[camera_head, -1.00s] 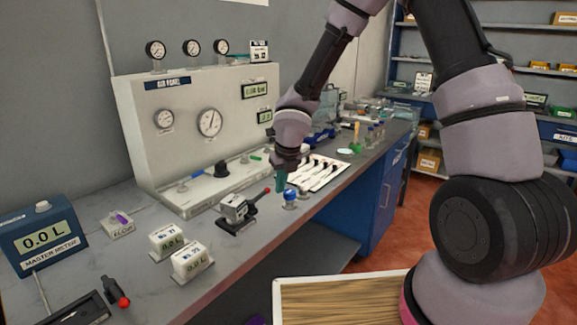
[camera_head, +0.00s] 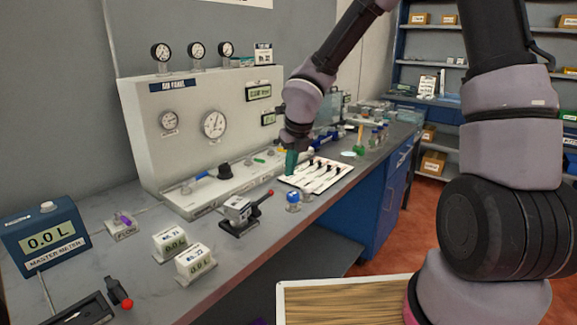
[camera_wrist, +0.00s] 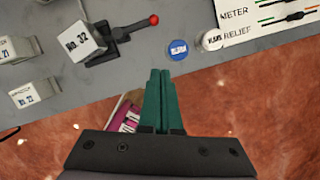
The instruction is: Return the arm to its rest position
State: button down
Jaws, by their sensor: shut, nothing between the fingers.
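My gripper (camera_head: 291,162) hangs from my arm above the bench, its green fingers pointing down near the white labelled card. In the wrist view the green fingers (camera_wrist: 161,95) are together with nothing between them. A blue-topped knob (camera_head: 293,200) stands on the bench near its front edge, just below the gripper in the head view and apart from it. The blue knob top (camera_wrist: 178,49) also shows beyond the fingertips in the wrist view.
The grey bench carries a lever valve (camera_head: 240,211), white meter blocks (camera_head: 195,262), a master meter (camera_head: 45,237) and a white card with several levers (camera_head: 318,172). An air panel (camera_head: 205,122) rises behind. A wood-topped surface (camera_head: 340,302) lies in front. Shelves (camera_head: 432,95) stand at the back right.

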jog(key=s+d+r+m+t+h, duration=0.1)
jog(key=s+d+r+m, duration=0.2)
jog(key=d+r+m, duration=0.7)
jog(key=s+d+r+m+t+h, duration=0.1)
jog(key=s+d+r+m+h, duration=0.15)
jog(key=d+r+m, duration=0.75)
jog(key=s+r+m+t+y, duration=0.1)
jog(key=s+m, duration=0.5)
jog(key=m, duration=0.6)
jog(key=s+r+m+t+y, duration=0.1)
jog(key=s+r+m+y, duration=0.2)
jog(key=m, duration=1)
jog(key=s+r, duration=0.1)
jog(key=s, duration=0.2)
jog(key=shift+s, duration=0.25)
jog(key=shift+w+d+r, duration=0.1)
